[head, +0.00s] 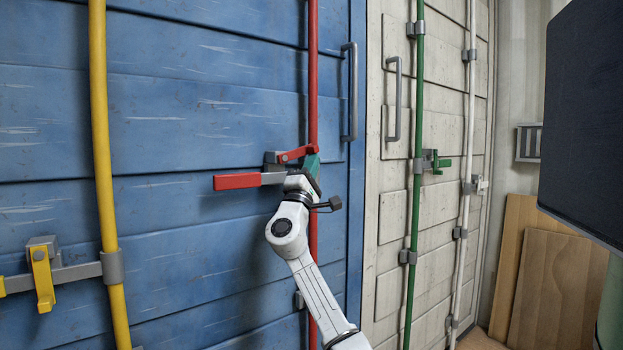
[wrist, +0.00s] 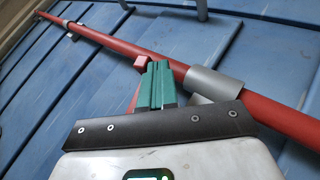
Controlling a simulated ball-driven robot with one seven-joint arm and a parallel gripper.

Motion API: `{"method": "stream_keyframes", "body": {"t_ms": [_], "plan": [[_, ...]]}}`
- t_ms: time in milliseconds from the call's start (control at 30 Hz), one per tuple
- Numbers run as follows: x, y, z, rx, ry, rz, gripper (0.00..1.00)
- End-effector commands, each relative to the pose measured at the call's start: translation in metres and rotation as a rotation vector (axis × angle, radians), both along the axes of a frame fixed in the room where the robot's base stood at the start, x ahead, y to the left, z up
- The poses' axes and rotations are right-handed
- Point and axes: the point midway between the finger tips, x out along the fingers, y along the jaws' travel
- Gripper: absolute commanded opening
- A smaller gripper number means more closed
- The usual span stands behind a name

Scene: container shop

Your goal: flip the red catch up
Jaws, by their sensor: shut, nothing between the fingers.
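The red catch (head: 297,154) sits at a grey bracket on the blue door, just above the red handle (head: 237,181). It points right from the bracket, its right end slightly higher, towards the red bar. My gripper (head: 312,163), with green fingers, is right under and beside the catch's right end; I cannot tell whether they touch. In the wrist view my gripper (wrist: 157,78) has its fingers together and empty in front of the red bar (wrist: 115,45). A small red block shows just left of the fingertips there; most of the catch is hidden.
The blue door (head: 190,120) has a grey pull handle (head: 349,92) right of the red bar. A yellow bar (head: 102,150) with a hanging yellow catch (head: 42,280) is at left. A green bar (head: 413,180) and green catch (head: 437,163) are on the pale door. A dark panel (head: 590,110) stands at right.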

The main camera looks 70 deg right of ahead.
Motion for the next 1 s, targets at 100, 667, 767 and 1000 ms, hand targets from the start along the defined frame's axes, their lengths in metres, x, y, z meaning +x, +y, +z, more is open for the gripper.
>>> {"method": "stream_keyframes", "body": {"t_ms": [100, 667, 767, 1000], "plan": [[0.000, 0.000, 0.000, -0.010, 0.006, 0.000, 0.00], [0.000, 0.000, 0.000, -0.014, 0.008, 0.001, 0.00], [0.000, 0.002, -0.008, -0.013, 0.007, 0.002, 0.00], [0.001, 0.009, -0.042, -0.012, 0.008, 0.009, 0.00]]}}
